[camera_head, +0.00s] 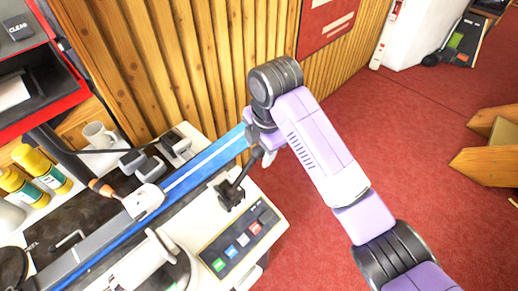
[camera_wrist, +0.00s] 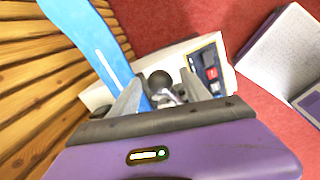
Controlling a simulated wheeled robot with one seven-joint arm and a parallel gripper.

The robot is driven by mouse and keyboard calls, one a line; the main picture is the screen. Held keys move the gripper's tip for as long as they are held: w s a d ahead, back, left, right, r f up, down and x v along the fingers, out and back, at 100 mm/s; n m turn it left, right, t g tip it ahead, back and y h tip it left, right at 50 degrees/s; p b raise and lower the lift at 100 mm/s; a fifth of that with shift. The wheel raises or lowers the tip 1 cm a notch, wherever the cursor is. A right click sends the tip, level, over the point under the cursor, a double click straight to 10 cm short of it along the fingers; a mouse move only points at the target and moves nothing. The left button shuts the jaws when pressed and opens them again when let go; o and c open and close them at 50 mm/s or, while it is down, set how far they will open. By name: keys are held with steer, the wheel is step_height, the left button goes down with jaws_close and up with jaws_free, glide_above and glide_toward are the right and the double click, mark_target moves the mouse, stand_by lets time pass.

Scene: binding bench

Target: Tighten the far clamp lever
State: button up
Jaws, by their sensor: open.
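A black clamp lever (camera_head: 236,184) with a round knob rises from a dark base on the machine's near edge, beside the blue rail. It leans up to the right, its knob end close below my gripper (camera_head: 268,157). In the wrist view, the dark ball knob (camera_wrist: 160,79) shows between the two grey fingers of my gripper (camera_wrist: 163,92). The fingers are apart, with a gap around the knob; I cannot tell whether either one touches it. The lower part of the lever is partly hidden by the gripper body in the wrist view.
The blue rail (camera_head: 205,160) runs diagonally past my gripper. A lever with an orange handle (camera_head: 103,187) sits farther left. A control panel (camera_head: 238,240) with coloured buttons lies in front. A mug (camera_head: 98,135) and yellow bottles (camera_head: 40,168) stand at left. Wooden slats (camera_head: 180,60) rise behind.

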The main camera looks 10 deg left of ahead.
steer(key=shift+a+f, duration=0.1)
steer(key=shift+f, duration=0.5)
jaws_close()
steer(key=shift+w, duration=0.1)
stand_by(1.0)
